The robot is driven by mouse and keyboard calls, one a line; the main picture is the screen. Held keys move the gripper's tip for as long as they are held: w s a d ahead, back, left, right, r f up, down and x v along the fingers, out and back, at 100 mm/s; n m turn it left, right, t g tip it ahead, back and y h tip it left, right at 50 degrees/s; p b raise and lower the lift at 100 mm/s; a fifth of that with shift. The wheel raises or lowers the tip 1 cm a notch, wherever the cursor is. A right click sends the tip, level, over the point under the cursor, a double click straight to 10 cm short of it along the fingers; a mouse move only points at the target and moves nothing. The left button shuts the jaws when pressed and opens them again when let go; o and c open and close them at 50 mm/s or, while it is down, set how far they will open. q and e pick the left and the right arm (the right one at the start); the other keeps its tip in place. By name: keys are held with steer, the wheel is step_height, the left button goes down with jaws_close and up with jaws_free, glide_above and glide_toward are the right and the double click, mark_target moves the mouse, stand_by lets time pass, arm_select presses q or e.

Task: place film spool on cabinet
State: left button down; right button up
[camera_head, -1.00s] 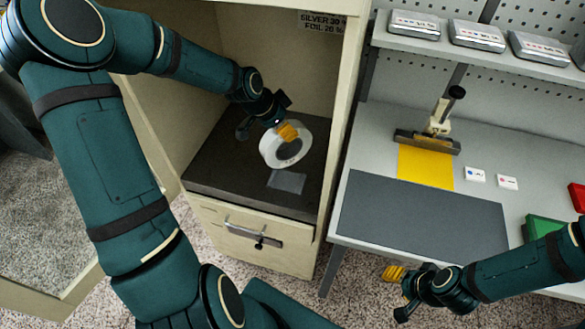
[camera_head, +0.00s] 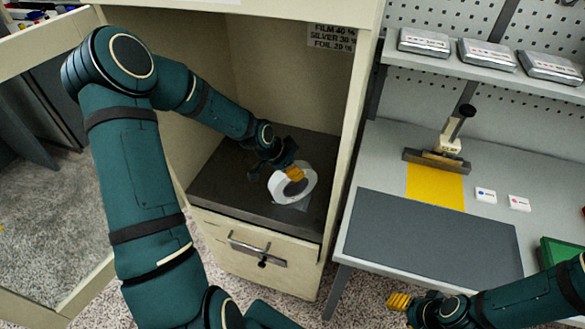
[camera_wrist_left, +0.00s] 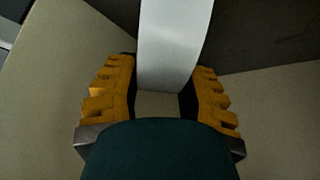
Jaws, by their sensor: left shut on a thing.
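The film spool is a white ring (camera_head: 278,191) with a dark open centre. It is inside the cream cabinet (camera_head: 348,130), at the dark shelf (camera_head: 225,185), over a grey square patch (camera_head: 303,203). I cannot tell whether it touches the shelf. My left gripper (camera_head: 291,173) is shut on the spool's upper rim. In the left wrist view the white spool band (camera_wrist_left: 173,45) runs between the orange fingers of my left gripper (camera_wrist_left: 160,95). My right gripper (camera_head: 398,301) is empty in front of the bench; its opening is unclear.
The cabinet's door (camera_head: 60,45) stands open at the left. A drawer with a handle (camera_head: 258,250) is below the shelf. At the right, a grey bench (camera_head: 375,150) holds a dark mat (camera_head: 430,235), a yellow sheet (camera_head: 435,185) and small white cards (camera_head: 485,195). Silver tins (camera_head: 425,42) sit above.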

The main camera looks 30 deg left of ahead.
arm_select(q)
steer(key=shift+f, duration=0.1)
steer(key=c, duration=0.6)
jaws_free()
steer(key=shift+r, duration=0.2)
steer(key=p+v, duration=0.3)
steer(key=v, duration=0.9)
steer(key=shift+p, duration=0.35)
steer(key=shift+f, duration=0.1)
